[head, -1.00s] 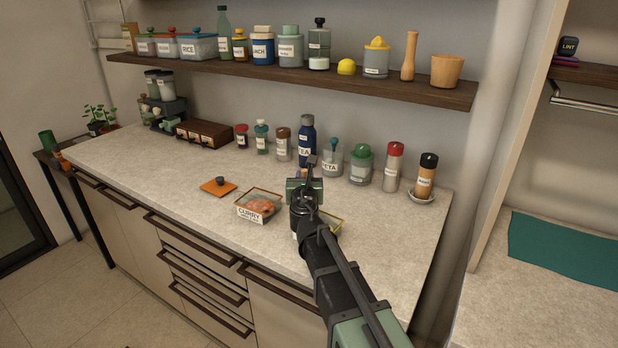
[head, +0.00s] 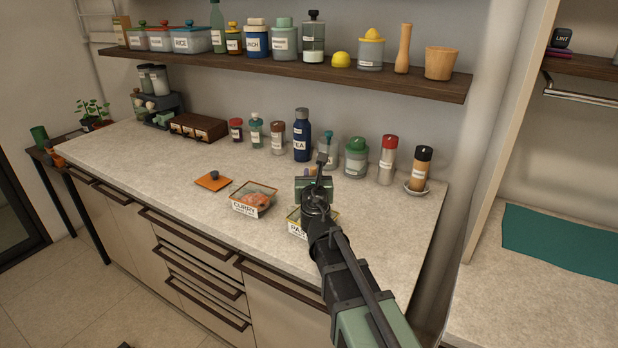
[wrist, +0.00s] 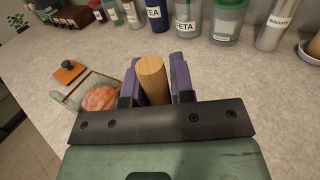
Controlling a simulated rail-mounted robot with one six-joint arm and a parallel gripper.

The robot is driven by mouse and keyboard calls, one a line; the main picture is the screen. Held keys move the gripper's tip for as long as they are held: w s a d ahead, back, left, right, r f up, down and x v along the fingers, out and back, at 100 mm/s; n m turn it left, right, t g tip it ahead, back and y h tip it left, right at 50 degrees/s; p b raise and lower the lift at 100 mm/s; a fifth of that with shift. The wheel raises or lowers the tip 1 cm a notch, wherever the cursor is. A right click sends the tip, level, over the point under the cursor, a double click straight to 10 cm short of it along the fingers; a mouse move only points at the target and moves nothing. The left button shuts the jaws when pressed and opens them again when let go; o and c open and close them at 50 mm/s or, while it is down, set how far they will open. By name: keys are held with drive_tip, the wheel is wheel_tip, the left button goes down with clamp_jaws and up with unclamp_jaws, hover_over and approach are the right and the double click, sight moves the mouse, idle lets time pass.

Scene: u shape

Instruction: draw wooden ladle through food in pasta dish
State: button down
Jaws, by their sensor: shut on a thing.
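My gripper (head: 316,184) is over the counter at the pasta dish (head: 296,228), a small dish with a "PAS..." label on its front. My arm and gripper cover most of this dish, so its food is hidden. In the wrist view my gripper (wrist: 155,80) has its purple fingers shut on the round wooden handle of the wooden ladle (wrist: 152,77). The handle's end points up between the fingers. The ladle's bowl is hidden, and I cannot tell whether it touches the food.
The curry dish (head: 250,211) with orange food stands just left of the pasta dish. An orange lid (head: 208,183) lies farther left. Jars and bottles, including a blue tea bottle (head: 302,145) and a feta jar (head: 327,160), line the back. The counter's front left is clear.

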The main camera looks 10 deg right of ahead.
drive_tip(key=shift+w+d, duration=0.55)
drive_tip(key=shift+w+a, duration=0.65)
drive_tip(key=shift+a, duration=1.75)
drive_tip(key=shift+s+d, duration=1.55)
drive_tip(key=shift+s, duration=0.05)
drive_tip(key=shift+w+d, duration=0.85)
drive_tip(key=shift+w, duration=0.1)
drive_tip(key=shift+w+a, duration=1.55)
drive_tip(key=shift+w, duration=0.05)
drive_tip(key=shift+s+d, duration=0.25)
drive_tip(key=shift+s, duration=0.6)
drive_tip(key=shift+s+d, duration=0.2)
drive_tip(key=shift+s, duration=0.6)
drive_tip(key=shift+s+d, duration=0.25)
drive_tip(key=shift+s, duration=0.6)
drive_tip(key=shift+w+d, duration=0.9)
drive_tip(key=shift+w+a, duration=0.2)
drive_tip(key=shift+a, duration=0.45)
drive_tip(key=shift+w+a, duration=0.15)
drive_tip(key=shift+a, duration=0.45)
drive_tip(key=shift+r, duration=0.1)
